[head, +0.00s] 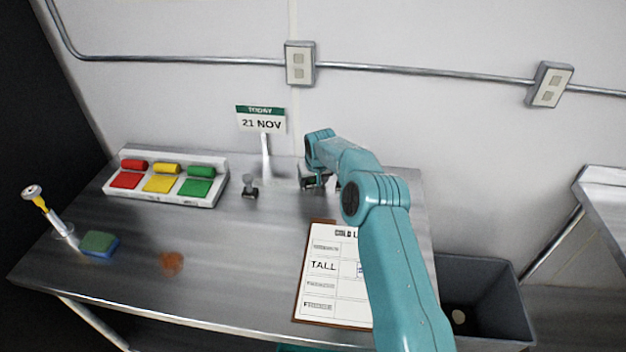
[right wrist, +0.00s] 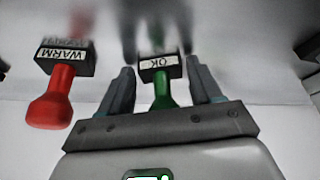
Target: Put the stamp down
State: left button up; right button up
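A green-handled stamp (right wrist: 160,88) with a dark block marked OK stands on the steel table between the fingers of my right gripper (right wrist: 162,90). The fingers are apart, with a gap on each side of its handle, so the gripper is open. In the head view my right gripper (head: 316,180) is low over the back of the table, and this stamp is hidden there. A red-handled stamp (right wrist: 58,88) marked WARM stands to the left in the right wrist view. A grey-handled stamp (head: 249,187) stands left of the gripper. My left gripper is not in view.
Red, yellow and green ink pads (head: 163,183) sit in a tray at the back left. A date sign (head: 261,122) stands behind. A clipboard form (head: 322,285) lies at front right, partly behind my arm. A sponge (head: 100,243) and brown stain (head: 171,262) are at left.

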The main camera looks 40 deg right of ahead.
jog(key=shift+o, duration=0.5)
jog(key=shift+r, duration=0.15)
jog(key=shift+r, duration=0.2)
jog(key=b+v, duration=0.2)
jog(key=v, duration=0.9)
jog(key=shift+r, duration=0.35)
jog(key=shift+s, duration=0.15)
jog(key=shift+s+a+f, duration=0.1)
jog(key=shift+a, duration=0.05)
